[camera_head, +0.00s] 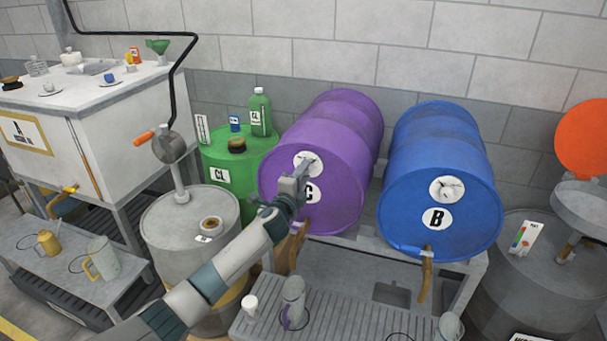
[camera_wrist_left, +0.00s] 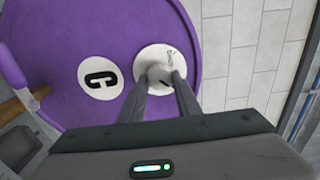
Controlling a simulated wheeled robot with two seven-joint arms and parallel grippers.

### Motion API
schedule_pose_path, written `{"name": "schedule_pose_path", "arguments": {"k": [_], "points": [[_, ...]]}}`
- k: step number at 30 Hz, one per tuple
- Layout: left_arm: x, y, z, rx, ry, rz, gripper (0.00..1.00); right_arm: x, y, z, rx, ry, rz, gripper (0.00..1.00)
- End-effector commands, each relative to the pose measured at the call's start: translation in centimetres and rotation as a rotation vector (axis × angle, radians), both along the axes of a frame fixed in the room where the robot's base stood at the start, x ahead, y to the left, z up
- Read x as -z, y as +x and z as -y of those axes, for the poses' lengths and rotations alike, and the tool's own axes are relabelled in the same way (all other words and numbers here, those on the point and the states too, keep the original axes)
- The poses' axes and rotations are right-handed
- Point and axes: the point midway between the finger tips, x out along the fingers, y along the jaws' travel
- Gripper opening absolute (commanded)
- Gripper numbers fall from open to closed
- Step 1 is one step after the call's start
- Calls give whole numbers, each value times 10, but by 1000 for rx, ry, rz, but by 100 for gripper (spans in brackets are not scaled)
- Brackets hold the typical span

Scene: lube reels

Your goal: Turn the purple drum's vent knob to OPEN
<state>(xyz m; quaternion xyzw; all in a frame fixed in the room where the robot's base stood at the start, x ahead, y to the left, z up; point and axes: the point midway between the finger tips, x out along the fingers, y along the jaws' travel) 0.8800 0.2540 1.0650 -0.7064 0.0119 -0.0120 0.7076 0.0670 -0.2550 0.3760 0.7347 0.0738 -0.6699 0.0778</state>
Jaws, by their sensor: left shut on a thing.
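The purple drum (camera_head: 341,181) lies on its side on a rack, its round end marked C facing me. Its vent knob sits on a white dial plate (camera_head: 306,160) above the C label. In the left wrist view the drum end (camera_wrist_left: 60,40) fills the left side, and the knob (camera_wrist_left: 158,74) is between the fingertips on the white plate. My left gripper (camera_head: 304,170) is shut on the knob, and also shows in the left wrist view (camera_wrist_left: 160,84). The fingers hide part of the plate, and I cannot read the knob's setting. My right gripper is not in view.
A blue drum (camera_head: 436,150) marked B lies to the right. A green drum (camera_head: 226,170) with bottles stands left, behind a grey drum (camera_head: 175,225) with a crank pump. Mugs (camera_head: 292,293) stand on the grated tray below.

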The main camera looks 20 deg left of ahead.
Motion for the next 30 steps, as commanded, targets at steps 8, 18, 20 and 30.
{"name": "schedule_pose_path", "arguments": {"k": [8,18,20,30], "points": [[2,0,0,1,16,-1,8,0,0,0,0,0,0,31],[1,0,0,0,15,0,49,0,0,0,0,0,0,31],[1,0,0,0,14,-1,49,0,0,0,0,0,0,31],[1,-4,0,1,14,1,49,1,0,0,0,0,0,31]]}}
